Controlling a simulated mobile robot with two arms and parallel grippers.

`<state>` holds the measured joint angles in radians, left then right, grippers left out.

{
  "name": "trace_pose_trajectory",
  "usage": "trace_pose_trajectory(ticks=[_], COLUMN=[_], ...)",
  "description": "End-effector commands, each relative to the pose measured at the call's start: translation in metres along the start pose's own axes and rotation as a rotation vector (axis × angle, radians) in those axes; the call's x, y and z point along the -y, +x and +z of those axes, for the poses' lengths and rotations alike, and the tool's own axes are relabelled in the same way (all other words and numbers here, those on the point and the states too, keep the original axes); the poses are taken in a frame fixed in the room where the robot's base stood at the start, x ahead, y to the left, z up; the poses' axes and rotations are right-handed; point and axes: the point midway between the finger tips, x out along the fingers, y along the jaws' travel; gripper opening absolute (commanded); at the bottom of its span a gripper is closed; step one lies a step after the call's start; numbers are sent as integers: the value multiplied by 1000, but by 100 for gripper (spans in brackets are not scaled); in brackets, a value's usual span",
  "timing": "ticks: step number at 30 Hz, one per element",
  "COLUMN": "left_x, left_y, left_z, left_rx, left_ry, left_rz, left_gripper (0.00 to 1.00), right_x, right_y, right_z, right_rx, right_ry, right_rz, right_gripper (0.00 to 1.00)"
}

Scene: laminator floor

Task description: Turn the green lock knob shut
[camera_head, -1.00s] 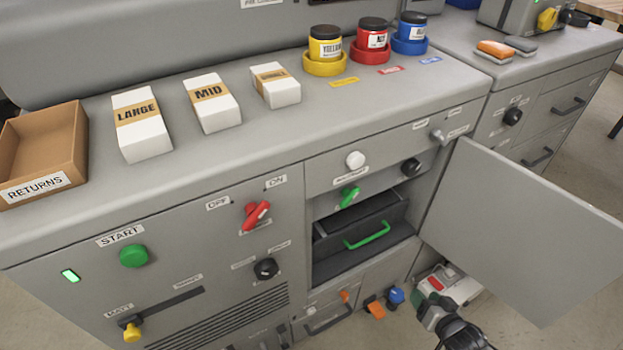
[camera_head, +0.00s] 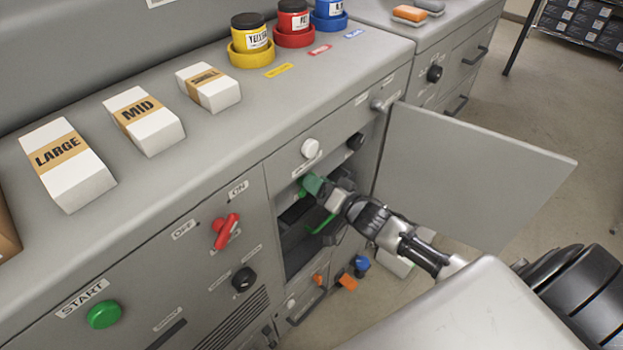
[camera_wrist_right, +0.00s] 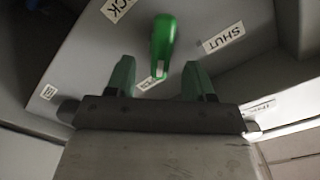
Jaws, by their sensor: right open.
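The green lock knob (camera_wrist_right: 162,45) shows in the right wrist view as an upright elongated handle on a grey panel. It lies between a SHUT label (camera_wrist_right: 223,38) and a partly cut-off label ending in "CK" (camera_wrist_right: 118,8). My right gripper (camera_wrist_right: 158,78) is open, its green-tipped fingers on either side of the knob's line and just short of it, with nothing between them. In the head view the knob (camera_head: 301,188) is mostly hidden behind my right gripper (camera_head: 316,184), which is at the open compartment's upper edge. My left gripper is not in view.
The grey cabinet door (camera_head: 470,170) stands swung open right of my right arm. A white knob (camera_head: 310,148) is above, a black knob (camera_head: 355,142) to the right, and a red switch (camera_head: 225,230) to the left.

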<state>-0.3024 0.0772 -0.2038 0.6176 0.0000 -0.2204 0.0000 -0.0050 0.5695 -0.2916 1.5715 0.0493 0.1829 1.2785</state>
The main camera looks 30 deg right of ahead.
Motion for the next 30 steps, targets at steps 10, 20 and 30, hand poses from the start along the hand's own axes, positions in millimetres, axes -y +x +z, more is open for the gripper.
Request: trace_pose_trajectory(ticks=[10, 20, 30], left_x=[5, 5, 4], left_y=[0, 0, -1], left_z=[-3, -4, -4], left_rx=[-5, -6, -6], left_ry=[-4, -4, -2], left_rz=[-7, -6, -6], left_gripper=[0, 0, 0], right_x=[0, 0, 0], right_y=[19, 19, 19], right_z=[0, 0, 0], right_rx=[1, 1, 1], right_ry=[0, 0, -12], right_rz=[1, 1, 1], right_gripper=[53, 26, 4])
